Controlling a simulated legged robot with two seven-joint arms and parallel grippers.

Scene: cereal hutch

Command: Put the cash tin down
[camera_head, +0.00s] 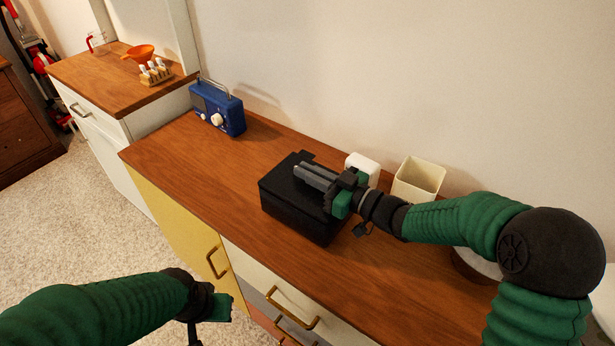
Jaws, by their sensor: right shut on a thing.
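The cash tin (295,217) is a black box on or just above the wooden top of the cabinet, in the middle of the head view. I cannot tell whether its base touches the wood. My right gripper (318,178) reaches in from the right and lies over the tin's lid, shut on its upper part. The gripper hides the grip point and the tin's right side. My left gripper (222,308) is low in the picture, in front of the cabinet and apart from the tin. Its fingers are hard to make out.
A blue radio (218,108) stands at the back left of the wooden top (185,160). A white object (363,166) and a cream container (418,181) stand behind the tin. A round pale thing (478,262) is partly hidden by my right arm. Wood left of the tin is clear.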

